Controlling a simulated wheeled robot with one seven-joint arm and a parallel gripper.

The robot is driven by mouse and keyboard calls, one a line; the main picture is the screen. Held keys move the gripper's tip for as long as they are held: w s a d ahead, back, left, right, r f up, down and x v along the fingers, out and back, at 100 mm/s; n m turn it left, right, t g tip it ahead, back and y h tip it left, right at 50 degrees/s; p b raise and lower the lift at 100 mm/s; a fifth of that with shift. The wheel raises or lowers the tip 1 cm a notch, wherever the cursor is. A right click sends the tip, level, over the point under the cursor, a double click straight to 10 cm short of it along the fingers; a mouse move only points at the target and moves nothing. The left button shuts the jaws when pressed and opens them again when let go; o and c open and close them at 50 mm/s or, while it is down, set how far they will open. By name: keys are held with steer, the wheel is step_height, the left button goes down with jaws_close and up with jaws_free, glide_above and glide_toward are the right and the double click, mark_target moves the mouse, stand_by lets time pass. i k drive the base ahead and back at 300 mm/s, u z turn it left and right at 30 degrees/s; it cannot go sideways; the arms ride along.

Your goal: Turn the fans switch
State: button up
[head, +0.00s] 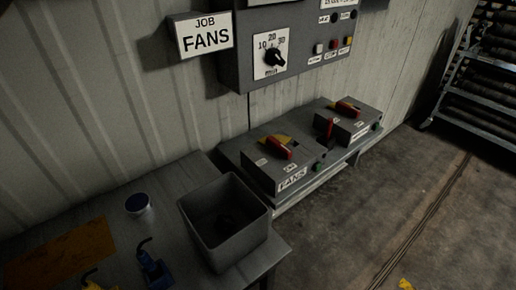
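The fans switch box (283,163) is a grey box with a label reading FANS on its front. It sits on a grey shelf against the wall, right of centre. On its top is a red handle (279,147) over a yellow plate, with small white labels near it. A small green part (319,166) shows at the box's right front. A sign (204,36) on the wall above reads JOB FANS. My gripper is not in view.
A second similar switch box (346,124) with a red handle stands right of the fans box. A grey open bin (258,231) stands in front on a table (183,190). A wall panel (301,38) has a dial and buttons. A rack (485,70) stands at right. Floor (425,170) is mostly clear.

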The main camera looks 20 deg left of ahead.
mark_target(278, 143)
steer(key=u, duration=2.05)
steer(key=k, duration=0.7)
steer(key=z, duration=0.85)
steer(key=i, duration=1)
